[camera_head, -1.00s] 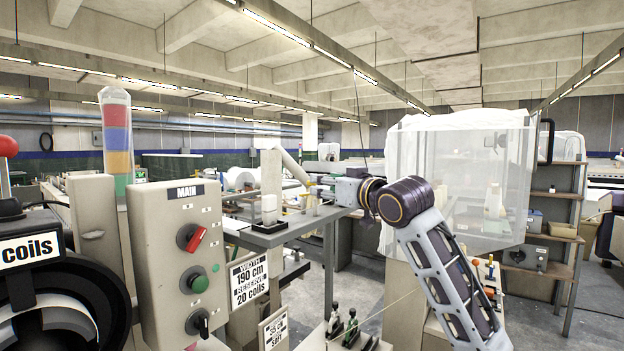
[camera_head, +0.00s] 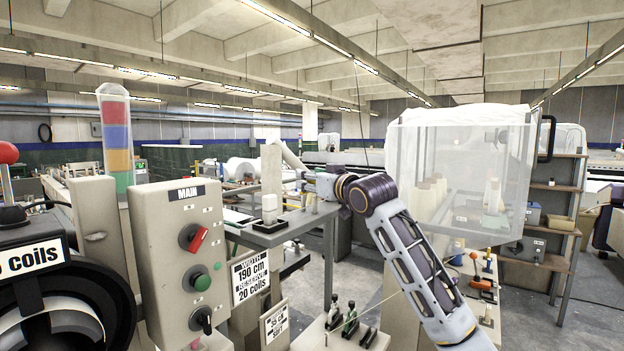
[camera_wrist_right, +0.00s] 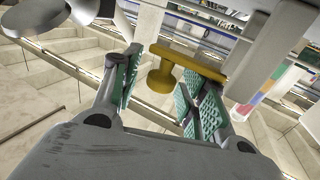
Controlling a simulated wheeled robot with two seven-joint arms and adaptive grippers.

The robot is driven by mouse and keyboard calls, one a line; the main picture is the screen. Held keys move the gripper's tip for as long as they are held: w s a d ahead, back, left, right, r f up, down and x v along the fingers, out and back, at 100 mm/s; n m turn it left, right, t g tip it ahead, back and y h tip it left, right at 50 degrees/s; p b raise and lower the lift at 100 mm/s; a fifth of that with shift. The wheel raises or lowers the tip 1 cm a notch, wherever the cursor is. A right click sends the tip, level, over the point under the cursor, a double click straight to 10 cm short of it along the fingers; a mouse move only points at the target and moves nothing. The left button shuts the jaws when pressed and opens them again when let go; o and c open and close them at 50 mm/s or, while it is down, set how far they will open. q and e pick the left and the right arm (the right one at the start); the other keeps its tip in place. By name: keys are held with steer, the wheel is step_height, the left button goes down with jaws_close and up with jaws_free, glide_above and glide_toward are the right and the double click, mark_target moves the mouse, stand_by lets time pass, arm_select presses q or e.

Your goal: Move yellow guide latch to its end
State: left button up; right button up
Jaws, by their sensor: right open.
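The yellow guide latch (camera_wrist_right: 163,77) shows in the right wrist view as a yellow bar with a round knob. The knob lies between the fingertips of my right gripper (camera_wrist_right: 157,74), and the bar runs right past the tip of the right-hand finger. The green-padded fingers are spread apart; I see a gap between the left-hand finger and the knob, but cannot tell whether the other finger touches the latch. In the head view my right gripper (camera_head: 303,181) is small, at the pale post beside the grey table. The latch is too small to make out there. My left gripper is out of view.
A control box (camera_head: 182,262) with a red switch and a green button stands at left. A grey table (camera_head: 268,236) lies just left of the right gripper. A clear-walled cover (camera_head: 460,180) stands right of my right arm.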

jaws_close()
steer(key=shift+s+d+m+t+h, duration=0.1)
steer(key=shift+s+m+t+h, duration=0.1)
steer(key=shift+m+t+h, duration=0.4)
steer(key=shift+s+d+m+t+h+b, duration=0.3)
steer(key=shift+m+h, duration=0.45)
steer(key=shift+h, duration=0.5)
steer(key=shift+s+d+m+t+h+b, duration=0.1)
steer(key=shift+s+m+t+h+b, duration=0.25)
steer(key=shift+m+h, duration=0.65)
steer(key=shift+s+d+m+t+h+b, duration=0.15)
steer(key=shift+m+h+b, duration=0.35)
steer(key=shift+h, duration=0.95)
steer(key=shift+s+d+m+h+b, duration=0.1)
steer(key=shift+s+m+h+b, duration=0.1)
steer(key=shift+m+h, duration=0.6)
steer(key=shift+s+d+m+h+b, duration=0.15)
steer(key=shift+m+h, duration=0.3)
steer(key=shift+h, duration=0.65)
steer(key=shift+s+m+g+h, duration=0.25)
steer(key=shift+m+h, duration=0.3)
steer(key=shift+h, duration=0.3)
steer(key=shift+s+m+g+h, duration=0.25)
steer(key=shift+m+h, duration=0.3)
steer(key=shift+h, duration=0.3)
